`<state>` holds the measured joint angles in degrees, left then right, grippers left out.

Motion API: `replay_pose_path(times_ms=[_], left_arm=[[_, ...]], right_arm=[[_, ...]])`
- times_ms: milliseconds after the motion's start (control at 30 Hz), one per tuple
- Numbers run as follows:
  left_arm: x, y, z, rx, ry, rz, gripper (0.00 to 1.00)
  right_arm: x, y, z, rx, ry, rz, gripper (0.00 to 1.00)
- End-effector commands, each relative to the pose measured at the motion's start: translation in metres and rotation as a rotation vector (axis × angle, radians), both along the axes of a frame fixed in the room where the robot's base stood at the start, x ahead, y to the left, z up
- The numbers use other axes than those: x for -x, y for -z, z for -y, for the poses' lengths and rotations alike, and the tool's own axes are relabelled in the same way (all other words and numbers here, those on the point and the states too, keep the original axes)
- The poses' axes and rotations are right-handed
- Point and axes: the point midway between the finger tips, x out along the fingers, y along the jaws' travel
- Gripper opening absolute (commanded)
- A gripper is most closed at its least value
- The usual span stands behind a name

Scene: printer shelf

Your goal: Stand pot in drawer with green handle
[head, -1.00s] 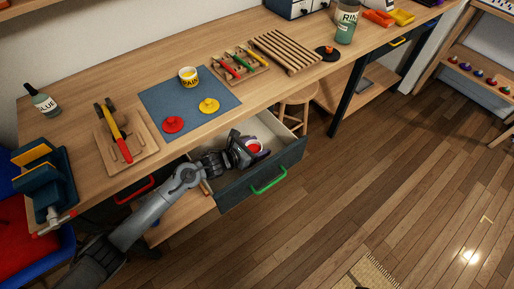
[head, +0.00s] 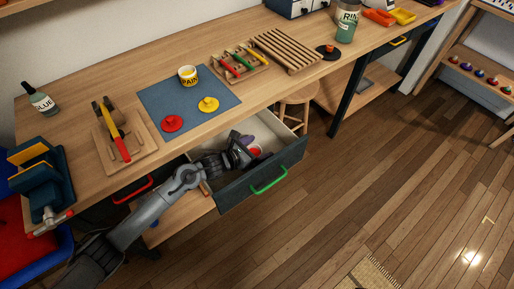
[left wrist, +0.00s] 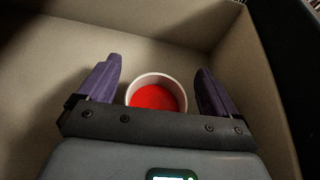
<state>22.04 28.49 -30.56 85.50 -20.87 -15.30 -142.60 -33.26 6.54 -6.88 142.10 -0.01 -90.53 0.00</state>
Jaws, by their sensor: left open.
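A white pot with red paint in it (head: 255,150) is inside the open drawer with the green handle (head: 268,181). In the left wrist view the pot (left wrist: 157,94) looks upright on the drawer floor, and its round rim and red surface show. My left gripper (left wrist: 159,85) is open, with one purple finger on each side of the pot and a gap on both sides. In the head view the left gripper (head: 252,146) reaches into the drawer and partly hides the pot. My right gripper is not in view.
A yellow paint pot (head: 188,76), a red lid (head: 172,123) and a yellow lid (head: 208,104) are on or by the blue mat (head: 165,97) on the bench above. The bench's front edge runs close above my left arm. A red handle (head: 133,189) is to the left.

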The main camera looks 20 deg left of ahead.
Motion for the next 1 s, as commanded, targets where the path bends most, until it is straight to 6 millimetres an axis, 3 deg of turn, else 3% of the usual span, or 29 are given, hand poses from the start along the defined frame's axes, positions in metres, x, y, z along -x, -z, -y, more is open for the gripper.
replay_pose_path(times_ms=[333,700,1000], left_arm=[[0.000,-0.018,0.000,0.002,-0.001,-0.001,0.93],[0.057,-0.040,-0.036,-0.004,0.001,-0.002,0.93],[0.088,-0.055,-0.056,-0.002,0.000,-0.001,0.93]], right_arm=[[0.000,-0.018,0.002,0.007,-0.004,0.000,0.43],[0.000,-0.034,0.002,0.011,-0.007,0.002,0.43],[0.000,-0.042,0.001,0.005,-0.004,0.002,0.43]])
